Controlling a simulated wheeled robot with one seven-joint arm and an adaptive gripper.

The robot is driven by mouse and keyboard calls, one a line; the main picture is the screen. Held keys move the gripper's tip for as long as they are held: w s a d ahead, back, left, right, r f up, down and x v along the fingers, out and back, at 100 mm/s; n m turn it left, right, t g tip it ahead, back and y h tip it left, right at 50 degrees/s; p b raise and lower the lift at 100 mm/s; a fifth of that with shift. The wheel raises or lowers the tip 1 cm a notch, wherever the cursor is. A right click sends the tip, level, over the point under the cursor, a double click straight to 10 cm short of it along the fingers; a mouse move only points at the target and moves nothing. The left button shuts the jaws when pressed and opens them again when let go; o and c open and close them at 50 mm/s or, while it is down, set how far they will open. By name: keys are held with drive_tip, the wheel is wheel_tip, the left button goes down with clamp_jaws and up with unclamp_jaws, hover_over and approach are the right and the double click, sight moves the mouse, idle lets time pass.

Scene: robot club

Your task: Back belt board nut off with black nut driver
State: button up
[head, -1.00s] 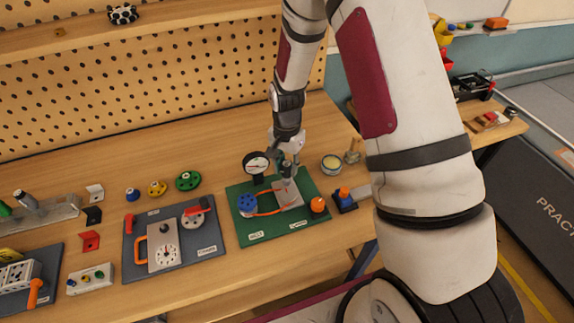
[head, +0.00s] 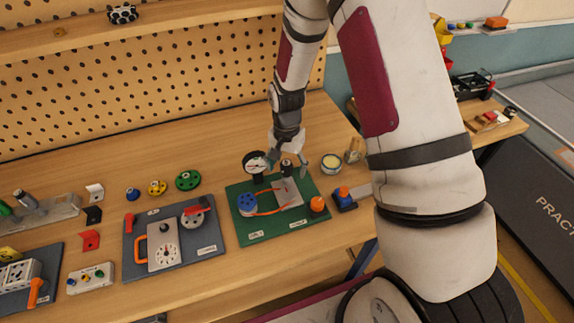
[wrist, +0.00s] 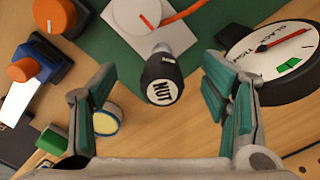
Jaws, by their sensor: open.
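The green belt board (head: 262,229) lies on the bench, with a blue pulley (head: 247,203), an orange belt (head: 268,212) and a grey plate (head: 291,196). The black nut driver (head: 286,170) stands on that plate; its black handle, marked NUT, also shows in the wrist view (wrist: 162,82). The nut is hidden under the driver. My gripper (head: 288,162) is open and empty above the board. In the wrist view, my gripper's fingers (wrist: 160,85) are spread on both sides of the handle, apart from it.
A slack/tight dial gauge (wrist: 272,48) stands close to one finger; in the head view (head: 255,162) it is left of the driver. An orange knob (head: 318,203) is on the board's right. A round tin (head: 331,163) and a blue-and-orange block (head: 344,197) stand right. A grey clock board (head: 205,242) lies left.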

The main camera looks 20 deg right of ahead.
drive_tip(key=m, duration=0.5)
drive_tip(key=shift+w+r, duration=0.2)
drive_tip(key=shift+w, duration=0.1)
drive_tip(key=shift+w+d+f+m, duration=0.1)
drive_tip(key=shift+w+f+m, duration=0.05)
drive_tip(key=shift+m, duration=1.05)
drive_tip(key=m, duration=0.5)
drive_tip(key=shift+s, duration=0.3)
clamp_jaws()
drive_tip(key=n, duration=0.5)
drive_tip(key=shift+n, duration=0.3)
drive_tip(key=n, duration=0.6)
drive_tip(key=shift+n+p, duration=0.35)
drive_tip(key=shift+n, duration=0.05)
unclamp_jaws()
